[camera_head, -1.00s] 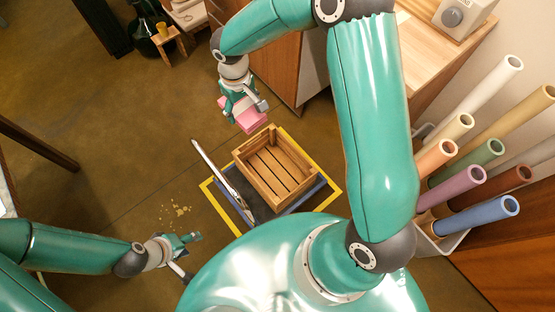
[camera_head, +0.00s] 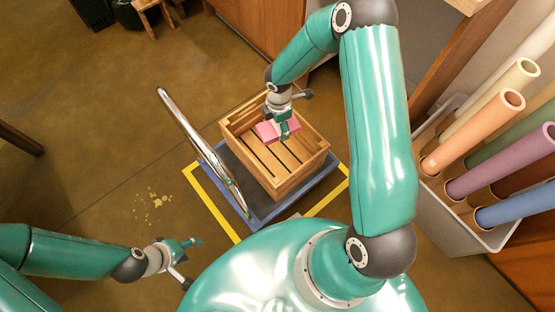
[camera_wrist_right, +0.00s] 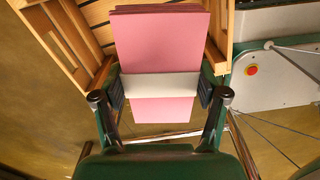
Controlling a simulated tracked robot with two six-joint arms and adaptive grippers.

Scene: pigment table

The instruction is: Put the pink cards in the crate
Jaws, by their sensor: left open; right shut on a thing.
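The pink cards (camera_head: 266,131) are a stack with a pale band around it, clear in the right wrist view (camera_wrist_right: 165,50). My right gripper (camera_head: 284,124) is shut on the stack, a finger on each side of the band (camera_wrist_right: 160,86). In the head view the stack appears over the opening of the slatted wooden crate (camera_head: 297,180); I cannot tell how far above its floor it is. Part of the crate also shows in the right wrist view (camera_wrist_right: 92,12). The visible crate floor is empty. My left gripper (camera_head: 190,258) is open and empty, low at the left.
The crate stands on a dark platform with a blue edge (camera_head: 262,217), inside yellow floor lines (camera_head: 212,205). A metal handle bar (camera_head: 190,130) rises at its left. Crumbs (camera_head: 152,199) lie on the floor. A bin of coloured rolls (camera_head: 440,205) stands at the right.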

